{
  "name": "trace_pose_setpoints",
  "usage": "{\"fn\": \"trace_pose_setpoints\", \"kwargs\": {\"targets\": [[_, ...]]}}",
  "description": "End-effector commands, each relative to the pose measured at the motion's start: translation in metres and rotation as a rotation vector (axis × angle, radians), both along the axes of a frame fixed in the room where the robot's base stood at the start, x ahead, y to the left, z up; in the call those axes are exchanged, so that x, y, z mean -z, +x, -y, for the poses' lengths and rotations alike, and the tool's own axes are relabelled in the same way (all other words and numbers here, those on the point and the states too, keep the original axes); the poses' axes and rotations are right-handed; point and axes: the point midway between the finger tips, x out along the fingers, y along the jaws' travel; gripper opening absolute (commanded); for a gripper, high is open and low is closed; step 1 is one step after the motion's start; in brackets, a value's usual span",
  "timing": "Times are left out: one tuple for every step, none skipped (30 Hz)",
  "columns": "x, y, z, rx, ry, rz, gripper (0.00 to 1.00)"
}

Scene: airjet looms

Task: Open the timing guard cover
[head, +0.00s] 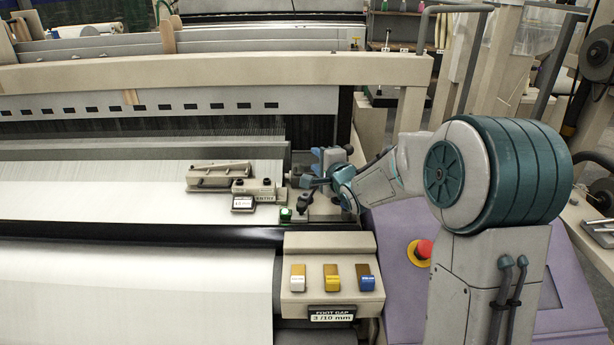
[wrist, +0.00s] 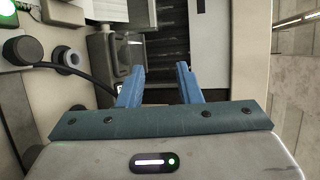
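My gripper (head: 325,162) reaches in from the right over the right end of the loom, beside its small fittings. In the wrist view my gripper (wrist: 159,70) has two blue fingers standing apart with nothing between them. A dark slatted recess (wrist: 167,55) shows beyond and between the fingers. A grey box-like part (wrist: 105,60) lies just left of the fingertips. No part is clearly marked as the timing guard cover, so I cannot tell which one it is. In the head view my arm and gripper partly hide the loom's end.
A beige block with a handle (head: 220,176) and a small display (head: 243,203) sit left of my gripper. A button panel (head: 333,279) and a red emergency stop (head: 424,249) are in front. A black knob (wrist: 24,50) and a cable lie left in the wrist view.

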Motion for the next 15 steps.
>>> {"fn": "trace_pose_setpoints", "kwargs": {"targets": [[0.006, 0.0, -0.001, -0.001, 0.004, -0.002, 0.31], [0.009, 0.0, 0.0, -0.001, 0.003, -0.003, 0.31], [0.015, 0.0, 0.0, -0.001, 0.002, -0.004, 0.31], [0.021, 0.0, 0.0, -0.002, 0.002, -0.004, 0.31], [0.027, 0.0, -0.001, -0.002, 0.001, -0.006, 0.31], [0.034, 0.0, -0.001, -0.002, 0.002, -0.005, 0.31], [0.041, 0.0, -0.001, -0.001, 0.001, -0.007, 0.31], [0.048, 0.0, 0.0, -0.001, 0.001, -0.007, 0.31], [0.057, -0.001, -0.001, -0.001, -0.001, -0.007, 0.31], [0.063, -0.001, -0.001, -0.002, 0.0, -0.006, 0.31], [0.069, 0.0, -0.001, -0.001, 0.0, -0.006, 0.31], [0.077, -0.001, 0.0, 0.0, 0.0, -0.008, 0.31], [0.082, 0.0, -0.001, -0.001, -0.001, -0.005, 0.31], [0.078, 0.008, -0.005, -0.002, -0.001, -0.001, 0.31], [0.078, 0.015, -0.007, -0.002, -0.001, -0.001, 0.31]]}}
